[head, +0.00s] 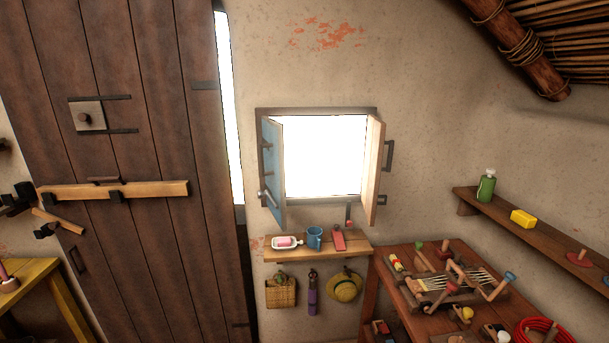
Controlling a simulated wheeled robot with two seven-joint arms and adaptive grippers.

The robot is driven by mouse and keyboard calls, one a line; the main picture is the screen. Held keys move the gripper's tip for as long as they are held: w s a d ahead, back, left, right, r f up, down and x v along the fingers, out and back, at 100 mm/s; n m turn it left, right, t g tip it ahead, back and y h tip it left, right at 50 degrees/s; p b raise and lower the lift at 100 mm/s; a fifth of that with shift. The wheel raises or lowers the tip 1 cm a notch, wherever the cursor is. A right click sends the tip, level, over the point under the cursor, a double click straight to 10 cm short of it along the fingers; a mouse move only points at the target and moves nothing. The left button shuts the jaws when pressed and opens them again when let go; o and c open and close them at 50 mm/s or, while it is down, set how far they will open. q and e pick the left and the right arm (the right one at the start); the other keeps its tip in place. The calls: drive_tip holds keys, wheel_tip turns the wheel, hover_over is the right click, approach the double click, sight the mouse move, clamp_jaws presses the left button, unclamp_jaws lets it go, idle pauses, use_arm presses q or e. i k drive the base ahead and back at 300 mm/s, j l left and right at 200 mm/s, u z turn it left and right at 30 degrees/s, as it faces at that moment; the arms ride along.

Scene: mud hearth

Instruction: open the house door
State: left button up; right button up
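The house door (150,240) is a tall door of dark brown planks on the left of the head view. A bright strip (225,110) shows between its right edge and the wall. A pale wooden bar (150,190) lies level across the door in dark brackets. A square plate with a round knob (86,117) sits higher up, with two dark strips beside it. A dark pull handle (77,260) is low on the left side. A short tilted wooden piece (58,220) is near the bar's left end. Neither of my grippers is in view.
An open shuttered window (325,155) is right of the door. Below it, a small shelf (355,247) holds a soap dish and blue mug. A cluttered workbench (385,290) and wall shelf (550,237) are at right. A yellowish table (62,295) stands lower left.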

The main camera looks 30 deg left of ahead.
sight(165, 269)
drive_tip(key=u, duration=1.3)
